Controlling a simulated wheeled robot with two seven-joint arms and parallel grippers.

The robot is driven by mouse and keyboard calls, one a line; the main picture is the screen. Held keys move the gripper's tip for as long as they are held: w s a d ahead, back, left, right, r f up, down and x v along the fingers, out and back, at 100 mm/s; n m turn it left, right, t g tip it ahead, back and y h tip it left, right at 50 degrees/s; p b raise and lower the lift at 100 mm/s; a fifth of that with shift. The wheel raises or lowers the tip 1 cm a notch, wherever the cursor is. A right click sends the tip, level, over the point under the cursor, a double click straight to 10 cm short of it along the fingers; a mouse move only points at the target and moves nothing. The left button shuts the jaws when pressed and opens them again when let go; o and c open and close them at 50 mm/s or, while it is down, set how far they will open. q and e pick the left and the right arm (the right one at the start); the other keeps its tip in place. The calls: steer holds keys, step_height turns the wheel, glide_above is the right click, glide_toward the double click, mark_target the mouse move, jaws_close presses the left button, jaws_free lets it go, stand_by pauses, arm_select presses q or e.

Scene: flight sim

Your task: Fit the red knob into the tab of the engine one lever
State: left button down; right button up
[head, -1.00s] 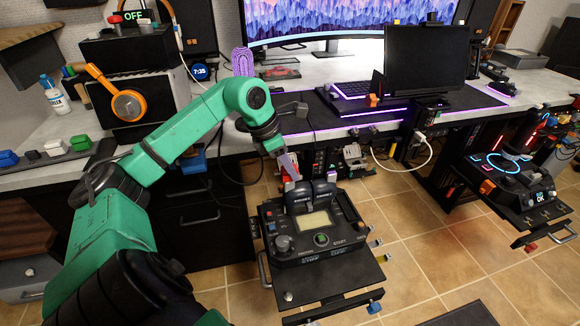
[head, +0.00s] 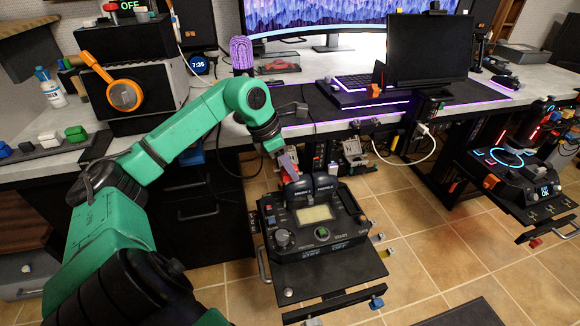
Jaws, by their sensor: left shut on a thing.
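The throttle console (head: 318,250) stands below the desk, with two dark levers at its back. The engine one lever (head: 298,190) is the left one, beside the engine two lever (head: 325,184). My left gripper (head: 288,165) reaches down from the upper left, just above and behind the engine one lever. It is shut on the red knob (head: 291,172), of which only a small reddish part shows between the fingers. The lever's tab is too small and covered to make out, so I cannot tell whether the knob touches it. My right gripper is not in view.
The desk edge runs behind the console, with a monitor (head: 424,55) and keyboard (head: 352,84) on it. A white cable (head: 415,158) hangs at the right. Another control panel (head: 518,180) stands at far right. The tiled floor (head: 440,240) between is clear.

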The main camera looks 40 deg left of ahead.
arm_select(q)
steer(key=shift+f, duration=0.2)
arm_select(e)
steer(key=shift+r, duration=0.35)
arm_select(q)
steer(key=c, duration=0.5)
jaws_free()
steer(key=v, duration=1.4)
steer(key=shift+s+r, duration=0.1)
steer(key=shift+r, duration=0.2)
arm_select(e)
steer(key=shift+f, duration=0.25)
